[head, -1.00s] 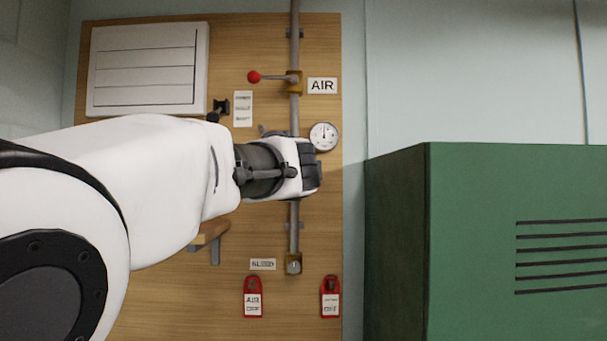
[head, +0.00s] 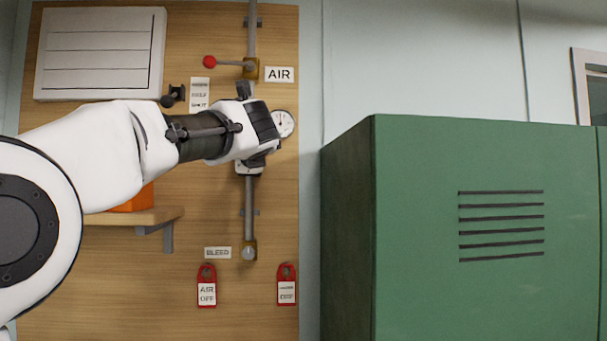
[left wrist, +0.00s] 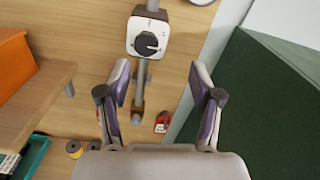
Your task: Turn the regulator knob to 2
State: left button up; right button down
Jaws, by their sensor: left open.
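The regulator knob (left wrist: 147,44) is a black round dial on a white plate (left wrist: 137,21), mounted on a vertical pipe. Its white mark points right and slightly down in the left wrist view; the scale markings are too small to read. In the head view only the plate's lower part (head: 249,169) shows below my left gripper (head: 265,132), which hides the knob. My left gripper, also in the left wrist view (left wrist: 160,76), is open and empty. Its fingers are apart from the knob, which appears beyond and between them. My right gripper is not in view.
A round gauge (head: 283,123) and a red-tipped AIR lever (head: 209,62) are close by. A shelf (head: 150,216) holds an orange box (left wrist: 14,61). Below are a BLEED valve (head: 248,252) and two red tags (head: 207,287). A green cabinet (head: 450,170) stands at right.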

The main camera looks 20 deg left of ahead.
pick_arm(q)
jog(key=w+a+f+p, duration=0.1)
jog(key=w+a+p, duration=0.2)
jog(key=w+a, duration=0.3)
jog(key=shift+w+n, duration=0.15)
jog(key=shift+n, duration=0.15)
jog(key=c, duration=1.1)
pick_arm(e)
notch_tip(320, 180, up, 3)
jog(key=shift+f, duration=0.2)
